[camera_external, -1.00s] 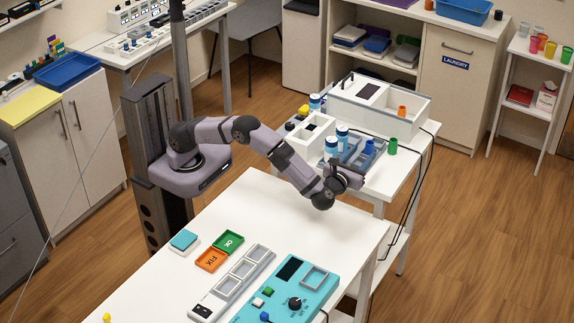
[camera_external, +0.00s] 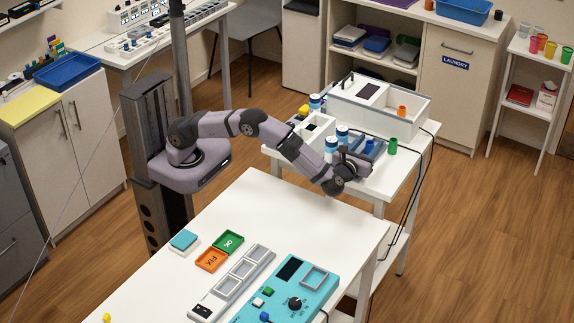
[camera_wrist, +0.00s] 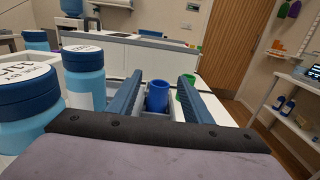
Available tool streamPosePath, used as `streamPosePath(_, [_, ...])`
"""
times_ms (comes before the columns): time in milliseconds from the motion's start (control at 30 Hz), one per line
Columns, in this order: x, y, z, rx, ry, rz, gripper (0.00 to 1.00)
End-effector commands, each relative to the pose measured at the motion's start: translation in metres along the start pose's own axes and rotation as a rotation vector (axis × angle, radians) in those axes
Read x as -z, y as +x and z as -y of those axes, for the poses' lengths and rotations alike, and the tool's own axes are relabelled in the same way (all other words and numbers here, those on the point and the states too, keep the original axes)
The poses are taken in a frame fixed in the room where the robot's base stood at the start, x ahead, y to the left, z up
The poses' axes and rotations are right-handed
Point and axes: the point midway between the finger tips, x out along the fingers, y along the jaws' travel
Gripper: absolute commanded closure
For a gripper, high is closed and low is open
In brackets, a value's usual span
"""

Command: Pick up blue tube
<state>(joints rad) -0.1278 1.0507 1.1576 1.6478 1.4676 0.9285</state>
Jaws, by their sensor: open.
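The blue tube (camera_wrist: 157,97) stands upright in the wrist view, seen between the two fingers of my gripper (camera_wrist: 160,90). In the external view the blue tube (camera_external: 368,147) shows just beyond my gripper (camera_external: 360,160), in the grey-blue tray on the white side table. My gripper is open, with one finger on each side of the tube in the picture. I cannot tell whether the tube is fully between the fingers or still ahead of them. The tube's lower part is hidden.
A green tube (camera_external: 391,146) stands right of the blue one. Blue-capped bottles (camera_wrist: 84,78) stand close left of my gripper. A white box (camera_external: 415,115) with an orange cup (camera_external: 402,111) is behind. The white front table (camera_external: 300,220) has clear room at its far end.

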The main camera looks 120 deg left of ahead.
Motion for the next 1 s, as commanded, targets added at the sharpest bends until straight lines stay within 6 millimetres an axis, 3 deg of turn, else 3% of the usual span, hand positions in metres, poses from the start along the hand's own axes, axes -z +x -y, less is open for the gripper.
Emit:
streamPosePath(100, [0.0, 0.009, -0.001, -0.002, 0.001, 0.0, 0.55])
streamPosePath(333, [0.001, 0.01, 0.0, 0.0, 0.001, 0.0, 0.55])
streamPosePath(533, [0.001, 0.01, 0.0, 0.0, 0.001, 0.0, 0.98])
streamPosePath(833, [-0.001, 0.01, 0.0, 0.0, 0.0, 0.0, 0.98])
streamPosePath(1000, [-0.012, 0.01, 0.0, 0.0, -0.001, 0.0, 0.98])
